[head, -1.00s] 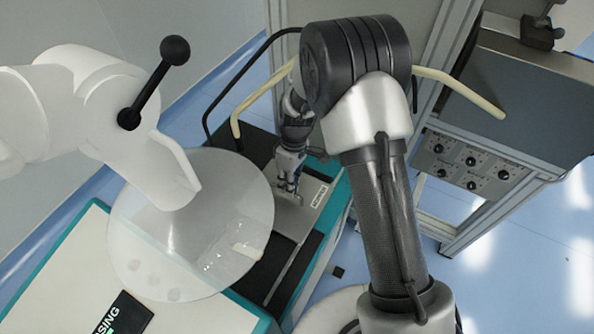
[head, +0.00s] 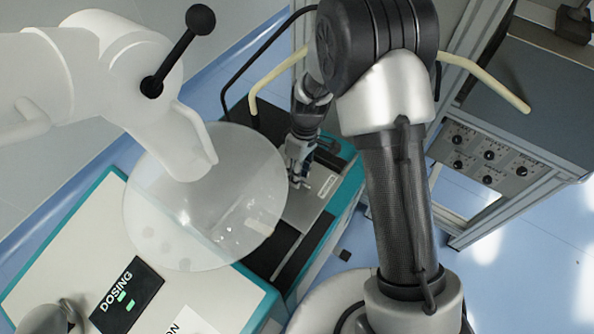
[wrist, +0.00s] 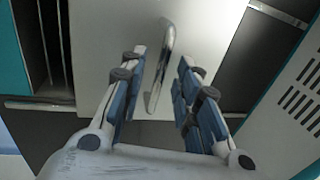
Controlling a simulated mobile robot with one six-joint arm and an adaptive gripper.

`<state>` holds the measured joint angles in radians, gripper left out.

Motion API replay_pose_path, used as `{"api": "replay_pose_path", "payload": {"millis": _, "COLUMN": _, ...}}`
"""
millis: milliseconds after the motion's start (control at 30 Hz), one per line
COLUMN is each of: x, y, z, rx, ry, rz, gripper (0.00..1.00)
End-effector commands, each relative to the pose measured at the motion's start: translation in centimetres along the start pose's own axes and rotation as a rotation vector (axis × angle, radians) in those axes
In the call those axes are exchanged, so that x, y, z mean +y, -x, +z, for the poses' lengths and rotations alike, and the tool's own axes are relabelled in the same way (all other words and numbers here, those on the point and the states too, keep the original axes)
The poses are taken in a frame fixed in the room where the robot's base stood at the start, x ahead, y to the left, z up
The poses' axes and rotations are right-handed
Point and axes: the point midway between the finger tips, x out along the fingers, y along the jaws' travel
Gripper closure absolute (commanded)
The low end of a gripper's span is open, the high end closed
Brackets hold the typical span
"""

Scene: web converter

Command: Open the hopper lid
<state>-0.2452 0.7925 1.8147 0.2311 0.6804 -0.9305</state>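The hopper lid is a flat grey metal plate (head: 308,210) on the teal-edged machine in the head view. In the wrist view the lid (wrist: 215,30) fills the upper middle and carries a shiny bar handle (wrist: 163,65). My gripper (head: 300,180) is over the lid in the head view, pointing down at the handle. In the wrist view my gripper (wrist: 162,65) is open, with one blue-padded finger on each side of the handle. A gap shows between the handle and each finger. The fingers' depth along the handle is hard to tell.
A translucent round disc (head: 205,195) and a white machine arm (head: 130,85) with a black ball lever (head: 178,50) stand left of the lid. A cabinet with knobs (head: 488,155) is at right. Pale curved bars (head: 485,80) flank my arm.

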Motion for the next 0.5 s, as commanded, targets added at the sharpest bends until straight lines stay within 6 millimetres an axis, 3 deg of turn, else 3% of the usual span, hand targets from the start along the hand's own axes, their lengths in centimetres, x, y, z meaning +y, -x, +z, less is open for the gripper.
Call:
{"api": "replay_pose_path", "payload": {"millis": 267, "x": 0.1, "y": 1.2, "z": -0.1, "rx": 0.002, "ry": 0.001, "rz": 0.002, "gripper": 0.7}}
{"api": "replay_pose_path", "payload": {"millis": 500, "x": 0.1, "y": 6.1, "z": -0.1, "rx": 0.004, "ry": 0.0, "rz": 0.004, "gripper": 0.7}}
